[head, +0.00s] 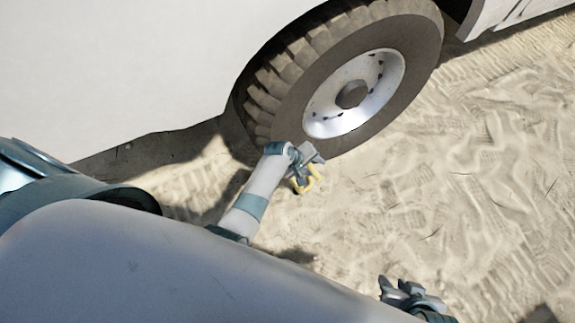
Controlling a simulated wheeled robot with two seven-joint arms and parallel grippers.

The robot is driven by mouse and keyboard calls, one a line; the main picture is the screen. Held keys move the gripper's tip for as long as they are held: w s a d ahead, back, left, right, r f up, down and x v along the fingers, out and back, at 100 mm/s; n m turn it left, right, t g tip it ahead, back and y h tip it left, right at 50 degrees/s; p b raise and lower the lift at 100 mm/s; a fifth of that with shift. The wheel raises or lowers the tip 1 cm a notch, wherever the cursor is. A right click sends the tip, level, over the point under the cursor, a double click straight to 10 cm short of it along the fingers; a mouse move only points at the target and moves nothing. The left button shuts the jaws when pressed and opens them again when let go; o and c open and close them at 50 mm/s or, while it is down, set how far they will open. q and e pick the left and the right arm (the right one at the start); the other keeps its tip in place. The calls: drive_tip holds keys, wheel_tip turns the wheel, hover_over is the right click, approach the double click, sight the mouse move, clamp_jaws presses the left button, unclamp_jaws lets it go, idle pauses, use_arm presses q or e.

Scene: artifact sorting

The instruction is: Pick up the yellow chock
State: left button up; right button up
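The yellow chock (308,187) is small and sits low beside the front of the big tire, close to the sandy ground. My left gripper (304,169) reaches down over it and overlaps it, hiding part of it. I cannot tell whether the fingers are closed on the chock or only around it, or whether the chock touches the ground. My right gripper (396,288) is at the bottom of the head view, well away from the chock, with its fingers apart and nothing seen between them.
A large wheel (398,112) with a white rim stands just behind the chock, under a white vehicle body (150,70). Rutted sandy ground (470,170) lies open to the right. My own body fills the lower left.

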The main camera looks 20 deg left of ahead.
use_arm(q)
drive_tip(key=shift+c, duration=0.3)
clamp_jaws()
idle(1.1)
drive_tip(key=shift+w+a+r, duration=0.1)
drive_tip(key=shift+w+r, duration=0.05)
